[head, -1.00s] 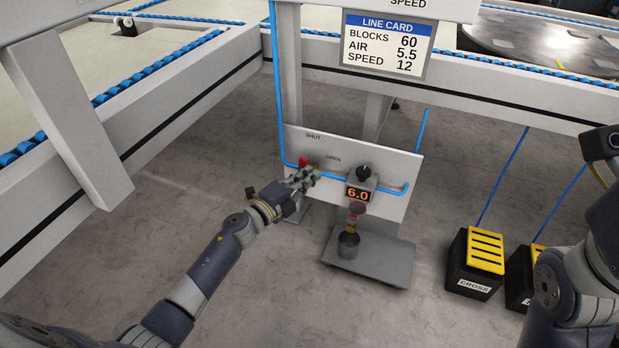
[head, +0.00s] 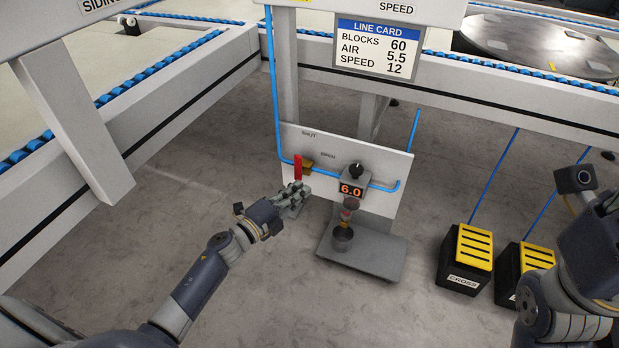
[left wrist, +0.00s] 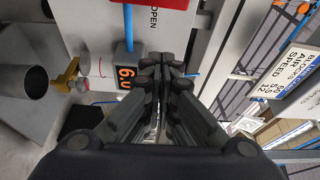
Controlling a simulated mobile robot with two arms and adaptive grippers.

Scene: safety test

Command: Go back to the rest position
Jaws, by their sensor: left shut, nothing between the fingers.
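My left gripper (head: 297,194) is shut and empty, just in front of and below the red valve lever (head: 298,168) on the white panel (head: 392,163). The lever points up, towards the SHUT label, and looks apart from the fingers. In the left wrist view the closed fingers (left wrist: 163,72) fill the middle, with a red edge (left wrist: 140,3) near the OPEN label above them. The regulator knob (head: 353,172) stands above a display (head: 351,190) reading 6.0. My right arm shows at the right edge, but its fingers are not in view.
A grey base plate (head: 380,262) carrying a cup (head: 341,238) stands below the panel. Two black boxes with yellow slotted tops stand at right, one marked CROSS (head: 466,258). A line card (head: 376,47) reads BLOCKS 60, AIR 5.5, SPEED 12. The floor at left is clear.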

